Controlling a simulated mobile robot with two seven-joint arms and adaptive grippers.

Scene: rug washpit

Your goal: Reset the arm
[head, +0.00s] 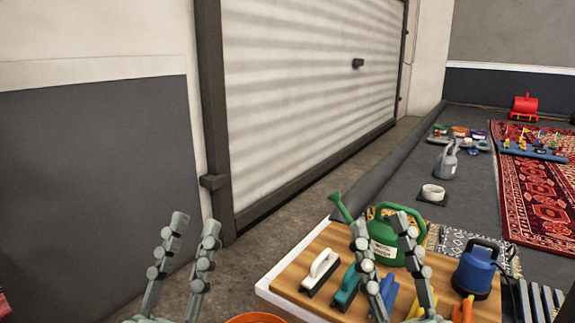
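My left gripper (190,232) is at the lower left of the head view, in front of the dark wall panel and the floor. Its two fingers are spread apart with nothing between them. My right gripper (380,232) is at the lower middle, over the wooden table in the picture. Its fingers are apart, and the green watering can (383,236) shows behind and between them. I cannot see contact with the can. Both grippers point upward in the picture.
The wooden table (310,252) holds a white-handled brush (320,270), a teal brush (347,287) and a blue pump-like item (476,268). An orange rim (256,318) shows at the bottom. A roller door (300,90) stands behind. Patterned red rugs (545,195) lie at right.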

